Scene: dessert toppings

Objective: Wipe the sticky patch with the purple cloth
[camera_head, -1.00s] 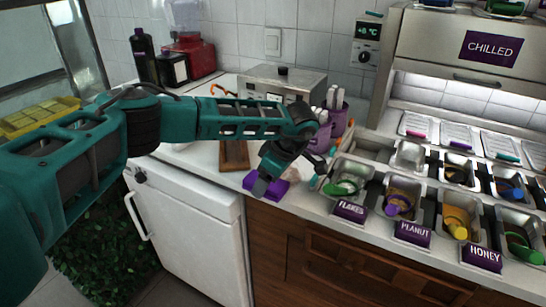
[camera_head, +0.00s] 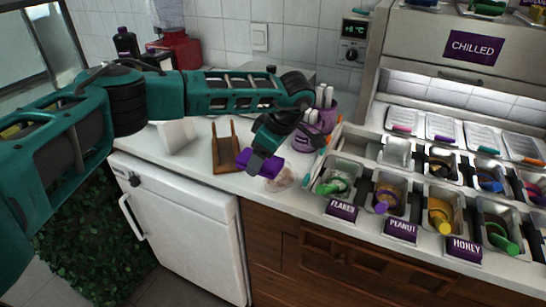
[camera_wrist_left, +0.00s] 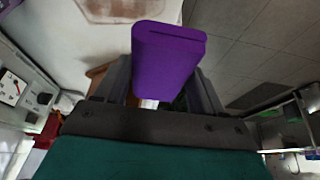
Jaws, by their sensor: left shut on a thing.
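The purple cloth (camera_head: 260,163) is a folded block held in my left gripper (camera_head: 262,150) above the front of the white counter. In the left wrist view the cloth (camera_wrist_left: 168,60) sits between the two dark fingers of the left gripper (camera_wrist_left: 165,85). The sticky patch (camera_head: 281,180) is a pale brownish smear on the counter just right of and below the cloth, near the front edge. It also shows in the left wrist view (camera_wrist_left: 128,8) at the top, apart from the cloth. My right gripper is in neither view.
A brown wooden holder (camera_head: 225,150) stands left of the gripper. Purple cups (camera_head: 308,137) with white sticks stand behind it. The topping bins start to the right, with a FLAKES label (camera_head: 342,210) in front. A white fridge (camera_head: 185,225) is below the counter.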

